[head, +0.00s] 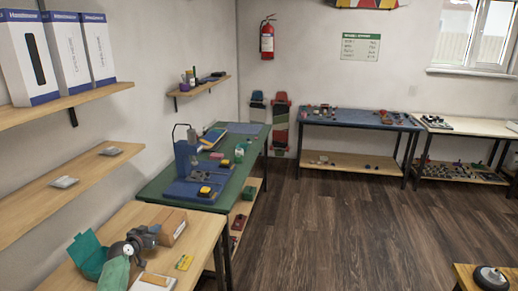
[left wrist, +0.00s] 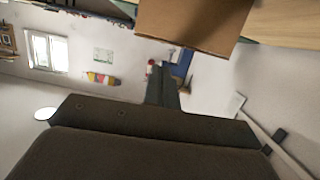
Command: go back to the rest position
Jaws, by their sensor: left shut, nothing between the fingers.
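My left gripper (head: 153,229) is dark grey and shows above the near wooden bench (head: 205,225) in the head view. Its fingers (left wrist: 163,85) are together with nothing between them in the left wrist view. A brown cardboard box (head: 168,227) is just beside the gripper in the head view. The box also fills the top of the left wrist view (left wrist: 195,22), close to the fingers. I cannot tell whether the gripper touches it. My right gripper is not in view.
The green-topped bench (head: 232,185) behind holds a blue stand (head: 184,157) and small tools. Wall shelves (head: 70,107) run along the left. A low wooden table (head: 465,275) is at bottom right. The middle floor (head: 320,225) is clear.

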